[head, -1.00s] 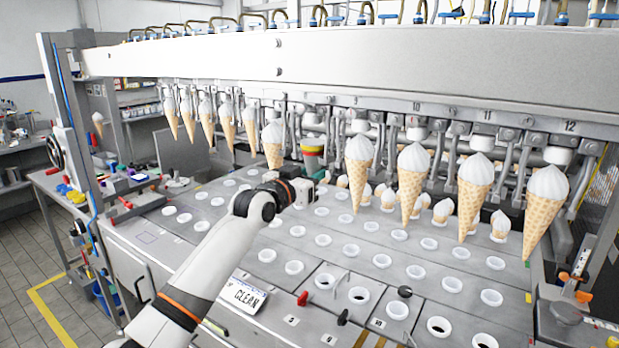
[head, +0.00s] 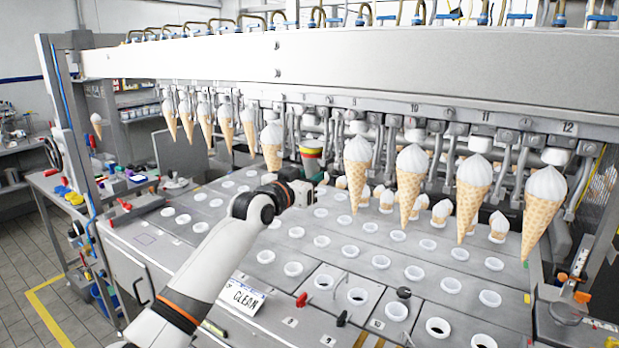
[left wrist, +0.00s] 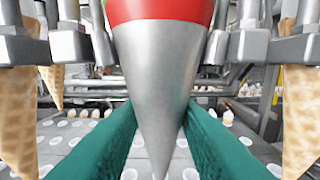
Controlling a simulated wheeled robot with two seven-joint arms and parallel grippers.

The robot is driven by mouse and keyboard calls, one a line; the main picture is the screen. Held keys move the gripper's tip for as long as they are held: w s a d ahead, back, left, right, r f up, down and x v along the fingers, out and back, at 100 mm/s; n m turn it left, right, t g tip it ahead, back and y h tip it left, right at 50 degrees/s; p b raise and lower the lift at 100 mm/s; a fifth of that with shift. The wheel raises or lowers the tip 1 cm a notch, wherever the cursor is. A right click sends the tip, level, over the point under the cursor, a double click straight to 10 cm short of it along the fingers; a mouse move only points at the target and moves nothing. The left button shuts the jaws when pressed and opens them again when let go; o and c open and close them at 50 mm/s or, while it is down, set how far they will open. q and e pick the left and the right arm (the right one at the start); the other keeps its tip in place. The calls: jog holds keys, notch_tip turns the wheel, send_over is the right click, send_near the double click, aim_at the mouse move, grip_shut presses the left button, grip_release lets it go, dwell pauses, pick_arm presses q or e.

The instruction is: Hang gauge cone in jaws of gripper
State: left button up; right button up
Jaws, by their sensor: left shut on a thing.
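The gauge cone (left wrist: 160,80) fills the middle of the left wrist view, a silver metal cone, point down, with a red band at its top. In the head view the gauge cone (head: 311,152) shows small, its coloured top up among the hanging grippers. My left gripper (left wrist: 160,128) has green fingers closed on the cone's lower part from both sides. In the head view my left gripper (head: 307,180) is under the machine's gripper row, in a gap between hanging ice cream cones. Whether the machine's jaws touch the gauge cone is hidden. My right gripper is not seen.
Ice cream cones hang on both sides, one at left (head: 271,147) and one at right (head: 357,170). Metal gripper fingers crowd close around the gauge cone. Below lies a grey plate (head: 330,260) with rows of white cups. A CLEAN tag (head: 243,297) lies at the front.

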pick_arm(q)
jog(key=shift+f, duration=0.4)
dwell(0.3)
jog(key=o, duration=0.9)
jog(key=shift+o, duration=0.5)
jog(key=shift+o, duration=1.3)
jog(key=p+v, duration=0.4)
jog(key=v, duration=0.5)
jog(key=shift+p, duration=0.3)
